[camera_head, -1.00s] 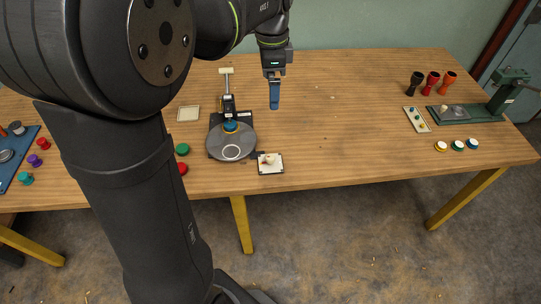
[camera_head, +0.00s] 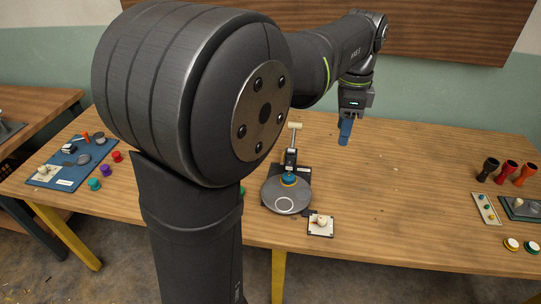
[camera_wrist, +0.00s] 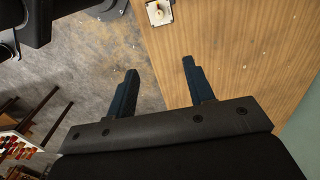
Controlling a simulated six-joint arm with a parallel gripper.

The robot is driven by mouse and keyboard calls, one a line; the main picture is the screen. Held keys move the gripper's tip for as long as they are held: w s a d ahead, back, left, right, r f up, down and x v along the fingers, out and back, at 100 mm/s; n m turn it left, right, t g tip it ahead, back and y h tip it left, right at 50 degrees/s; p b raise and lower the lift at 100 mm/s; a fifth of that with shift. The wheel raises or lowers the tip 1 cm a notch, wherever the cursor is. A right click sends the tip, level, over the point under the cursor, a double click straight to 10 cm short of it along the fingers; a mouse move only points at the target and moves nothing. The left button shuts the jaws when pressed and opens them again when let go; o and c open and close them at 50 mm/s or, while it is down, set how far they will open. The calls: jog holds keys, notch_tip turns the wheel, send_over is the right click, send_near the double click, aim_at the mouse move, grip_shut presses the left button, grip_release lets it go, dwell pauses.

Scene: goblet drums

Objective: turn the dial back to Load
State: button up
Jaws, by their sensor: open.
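The dial (camera_head: 321,224) is a small white square plate with a cream knob on top. It sits near the table's front edge, just right of a round grey turntable (camera_head: 285,201). In the wrist view the dial (camera_wrist: 159,12) is at the top edge, partly cut off. Its markings and pointer direction are too small to read. My gripper (camera_head: 345,136) hangs above the table, behind and right of the dial, clear of it. In the wrist view my gripper (camera_wrist: 160,68) has its two blue fingers apart with nothing between them.
The turntable carries a blue-topped hub and has a handled lever (camera_head: 294,140) behind it. Goblet drums (camera_head: 507,172), a pale tray (camera_head: 486,208) and round lids (camera_head: 512,244) stand at the right. A blue mat (camera_head: 66,163) with parts lies left. The table's middle right is bare.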

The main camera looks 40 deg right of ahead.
notch_tip(320, 180, down, 7)
jog(key=n, duration=2.7)
send_near(323, 219)
notch_tip(323, 219, down, 9)
jog(key=shift+a+r, duration=0.1)
jog(key=shift+a, duration=0.05)
jog(key=c, duration=1)
